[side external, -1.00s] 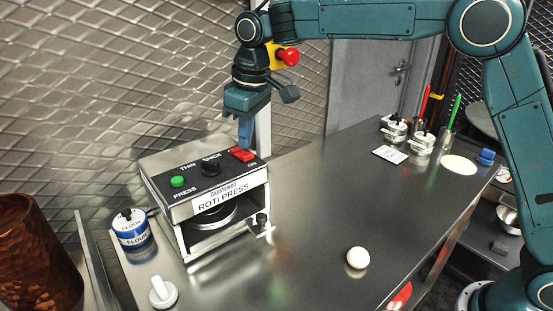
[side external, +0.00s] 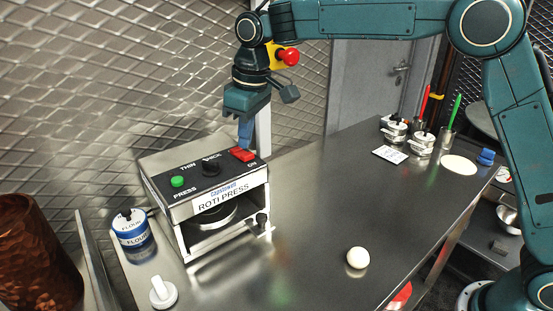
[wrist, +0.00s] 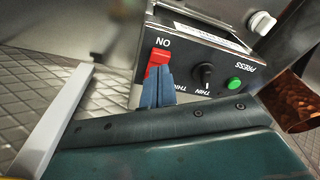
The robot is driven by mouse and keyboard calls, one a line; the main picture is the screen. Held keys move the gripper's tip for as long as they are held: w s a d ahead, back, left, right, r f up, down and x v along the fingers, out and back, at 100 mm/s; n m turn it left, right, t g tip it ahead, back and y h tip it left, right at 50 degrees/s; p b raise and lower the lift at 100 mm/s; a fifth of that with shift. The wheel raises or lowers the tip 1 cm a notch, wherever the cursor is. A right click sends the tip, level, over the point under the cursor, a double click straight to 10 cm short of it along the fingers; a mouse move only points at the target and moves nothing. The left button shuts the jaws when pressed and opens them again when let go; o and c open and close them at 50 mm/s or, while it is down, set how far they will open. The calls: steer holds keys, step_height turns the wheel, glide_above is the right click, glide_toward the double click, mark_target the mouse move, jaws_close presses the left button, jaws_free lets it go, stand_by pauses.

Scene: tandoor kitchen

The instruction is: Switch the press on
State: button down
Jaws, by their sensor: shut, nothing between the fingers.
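The roti press (side external: 215,215) is a steel box with a dark top panel at the left of the counter. Its red switch (side external: 243,155), beside the word ON, sits at the right end of the panel. A black knob (side external: 211,167) and a green button (side external: 177,182) are on the same panel. My gripper (side external: 245,146) is shut and empty, pointing down at the switch. In the wrist view the blue fingertips (wrist: 158,72) overlap the lower part of the red switch (wrist: 157,58). Whether they touch it I cannot tell, and they hide part of it.
A dough ball (side external: 357,258) lies on the steel counter (side external: 330,215). Small jars (side external: 420,144) stand at the far right. The counter's middle is mostly clear.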

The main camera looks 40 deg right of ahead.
mark_target(247, 153)
steer(key=shift+f, duration=0.95)
stand_by(1.0)
steer(key=shift+r, duration=3.55)
